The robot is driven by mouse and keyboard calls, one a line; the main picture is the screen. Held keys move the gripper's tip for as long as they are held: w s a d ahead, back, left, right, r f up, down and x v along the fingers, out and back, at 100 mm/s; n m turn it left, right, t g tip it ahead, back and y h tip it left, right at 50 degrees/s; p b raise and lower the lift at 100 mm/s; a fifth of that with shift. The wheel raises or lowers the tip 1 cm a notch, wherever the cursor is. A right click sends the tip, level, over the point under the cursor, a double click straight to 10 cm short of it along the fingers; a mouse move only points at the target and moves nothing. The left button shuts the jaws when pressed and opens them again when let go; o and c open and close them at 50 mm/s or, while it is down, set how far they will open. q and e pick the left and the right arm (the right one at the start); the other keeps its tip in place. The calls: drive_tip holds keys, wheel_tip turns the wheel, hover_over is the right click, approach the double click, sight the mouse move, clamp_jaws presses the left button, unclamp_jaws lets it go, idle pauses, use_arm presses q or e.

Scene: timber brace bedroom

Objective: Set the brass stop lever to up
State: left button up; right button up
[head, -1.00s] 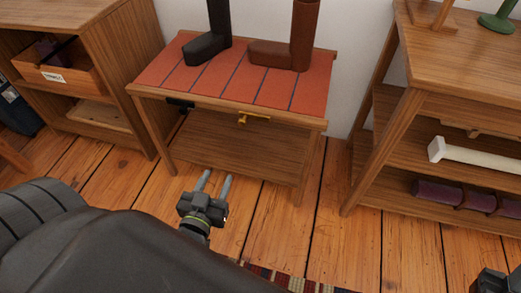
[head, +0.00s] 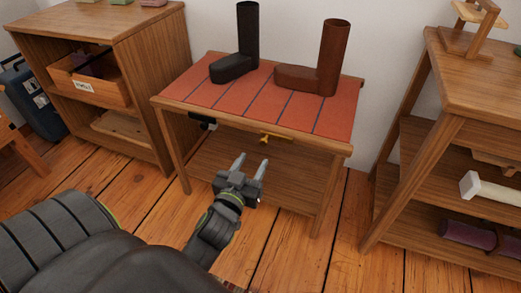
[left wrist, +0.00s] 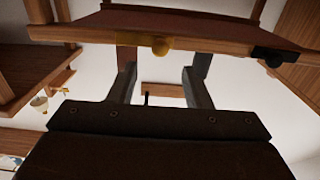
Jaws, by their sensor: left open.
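The brass stop lever (head: 267,137) is on the front edge of the low table with the red slatted top (head: 262,98). Its arm looks roughly level and points right in the head view. The lever also shows near the top of the left wrist view (left wrist: 160,46). My left gripper (head: 252,163) is open and empty, just in front of and below the lever, apart from it. In the left wrist view its two fingers (left wrist: 158,78) stand spread below the lever. My right gripper is out of view.
A black fitting (head: 203,122) sits left of the lever on the same edge. A black boot (head: 236,65) and a brown boot (head: 325,70) stand on the red top. A wooden shelf unit (head: 445,120) is at right, a cabinet (head: 110,35) at left.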

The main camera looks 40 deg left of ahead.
sight(263, 143)
use_arm(q)
drive_tip(key=b+x, duration=0.1)
drive_tip(key=x, duration=0.5)
drive_tip(key=shift+w+a, duration=0.15)
drive_tip(key=shift+w, duration=0.15)
clamp_jaws()
